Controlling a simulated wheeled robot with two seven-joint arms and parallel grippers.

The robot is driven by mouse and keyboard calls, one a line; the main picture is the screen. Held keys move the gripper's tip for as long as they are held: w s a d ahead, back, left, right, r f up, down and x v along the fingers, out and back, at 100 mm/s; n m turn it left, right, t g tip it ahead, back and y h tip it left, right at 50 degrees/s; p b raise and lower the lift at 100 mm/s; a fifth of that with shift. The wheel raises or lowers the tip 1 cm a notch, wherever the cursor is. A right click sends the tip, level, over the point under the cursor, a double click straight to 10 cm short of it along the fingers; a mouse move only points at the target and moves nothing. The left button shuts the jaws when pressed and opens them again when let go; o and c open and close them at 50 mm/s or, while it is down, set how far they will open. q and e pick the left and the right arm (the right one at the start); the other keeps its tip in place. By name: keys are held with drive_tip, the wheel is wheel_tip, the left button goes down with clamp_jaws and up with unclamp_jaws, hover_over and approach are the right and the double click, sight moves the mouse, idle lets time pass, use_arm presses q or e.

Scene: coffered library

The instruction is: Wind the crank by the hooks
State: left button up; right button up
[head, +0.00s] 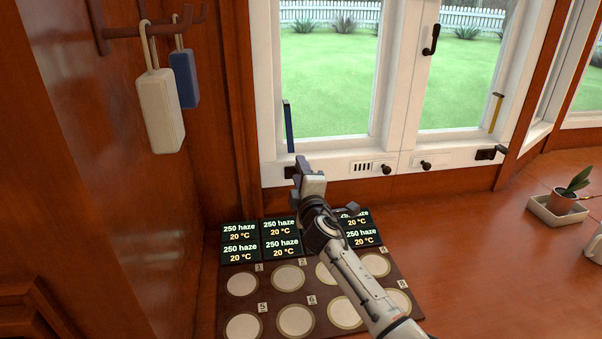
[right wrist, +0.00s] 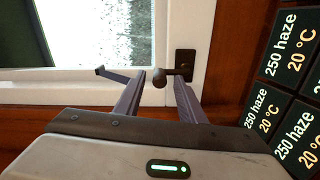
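The crank by the hooks (head: 290,172) sits at the left end of the window's lower frame, mostly hidden behind my right gripper (head: 300,168) in the head view. In the right wrist view, its dark mounting plate (right wrist: 185,64) is on the white frame. Its round knob (right wrist: 159,78) shows between the fingertips of my right gripper (right wrist: 160,82). The fingers are apart, one on each side of the knob; I cannot tell whether they touch it. The wall hooks (head: 150,29) are at the upper left. My left gripper is out of view.
A cream block (head: 161,112) and a blue block (head: 184,78) hang from the hooks. A board (head: 265,300) with round pads and several dark displays (head: 240,249) lies below the arm. Another crank (head: 490,154) is at right. A potted plant (head: 565,199) stands far right.

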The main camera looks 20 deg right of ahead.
use_arm(q)
drive_tip(key=p, duration=0.2)
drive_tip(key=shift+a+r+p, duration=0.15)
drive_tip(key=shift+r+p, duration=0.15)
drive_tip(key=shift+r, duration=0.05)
use_arm(e)
drive_tip(key=v, duration=1)
drive_tip(key=shift+s, duration=0.2)
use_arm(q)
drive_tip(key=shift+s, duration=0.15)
use_arm(e)
drive_tip(key=shift+f, duration=0.1)
